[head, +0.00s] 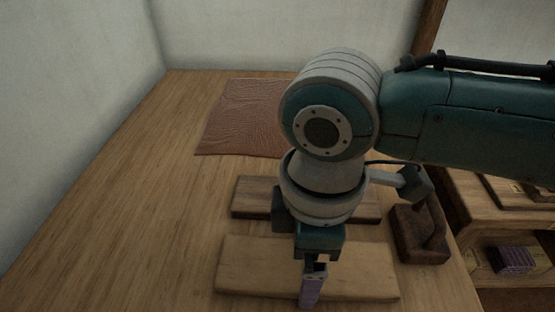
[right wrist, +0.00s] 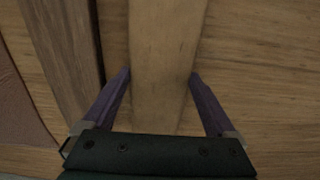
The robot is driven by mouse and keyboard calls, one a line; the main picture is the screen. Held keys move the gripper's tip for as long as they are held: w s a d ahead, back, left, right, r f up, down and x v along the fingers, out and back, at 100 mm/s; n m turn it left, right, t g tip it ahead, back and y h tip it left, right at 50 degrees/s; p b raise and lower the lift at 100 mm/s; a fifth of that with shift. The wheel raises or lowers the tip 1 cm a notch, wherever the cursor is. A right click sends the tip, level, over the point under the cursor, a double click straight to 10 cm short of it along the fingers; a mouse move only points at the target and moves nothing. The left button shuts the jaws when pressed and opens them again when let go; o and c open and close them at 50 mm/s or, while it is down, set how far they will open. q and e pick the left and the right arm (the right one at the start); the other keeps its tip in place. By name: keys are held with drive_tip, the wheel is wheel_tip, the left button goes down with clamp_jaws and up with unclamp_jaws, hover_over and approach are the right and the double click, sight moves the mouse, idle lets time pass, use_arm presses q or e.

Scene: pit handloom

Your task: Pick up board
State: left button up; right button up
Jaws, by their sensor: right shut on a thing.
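A pale wooden board (head: 250,268) lies across the near part of the wooden table in the head view. My right gripper (head: 311,290) comes down over it from above, with its purple fingers at the board's middle. In the right wrist view, the fingers of my right gripper (right wrist: 160,76) are on either long side of the pale board (right wrist: 166,40), shut on it. I cannot tell whether the board is clear of the tabletop. A darker board (head: 252,195) lies just behind it, partly hidden by my right arm. My left gripper is not in view.
A reddish-brown cloth (head: 238,118) lies at the back of the table (head: 120,200). A dark wooden block with a handle (head: 422,240) sits right of the boards. A shelf unit with a purple item (head: 515,259) stands at the right. The table's left side is clear.

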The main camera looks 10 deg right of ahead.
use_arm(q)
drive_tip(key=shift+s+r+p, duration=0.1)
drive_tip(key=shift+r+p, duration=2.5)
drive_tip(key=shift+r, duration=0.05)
use_arm(e)
drive_tip(key=shift+a+r, duration=0.1)
drive_tip(key=shift+r, duration=9.95)
